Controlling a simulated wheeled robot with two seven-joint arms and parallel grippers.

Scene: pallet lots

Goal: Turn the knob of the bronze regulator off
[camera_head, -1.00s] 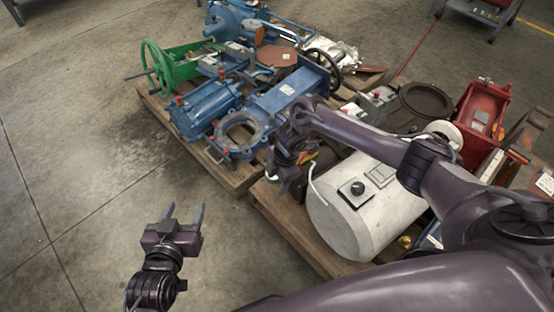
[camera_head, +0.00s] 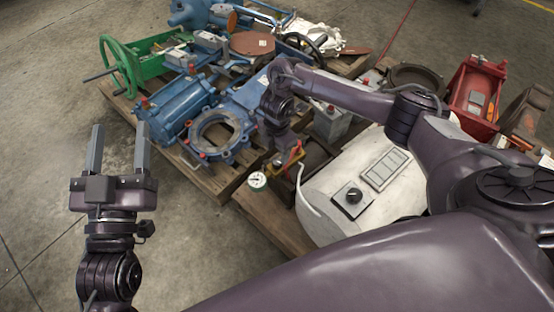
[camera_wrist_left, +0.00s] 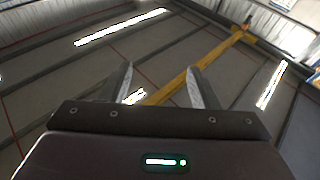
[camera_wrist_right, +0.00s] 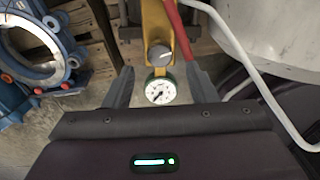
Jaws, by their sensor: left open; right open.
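The bronze regulator (camera_wrist_right: 160,25) shows in the right wrist view as a yellow-bronze body with a round grey knob (camera_wrist_right: 159,55) bearing a white mark. Its green-rimmed dial gauge (camera_wrist_right: 160,91) faces my right wrist camera. My right gripper (camera_wrist_right: 159,77) is open, with one finger on each side of the knob and gauge; I cannot tell whether either touches. In the head view the gauge (camera_head: 257,181) shows at the pallet's edge, and my right gripper (camera_head: 284,145) partly covers the regulator. My left gripper (camera_head: 119,135) is open and empty above the floor.
Blue valve parts (camera_head: 215,135) and a green handwheel (camera_head: 120,67) crowd the far pallet. The floor at left (camera_head: 45,130) is clear.

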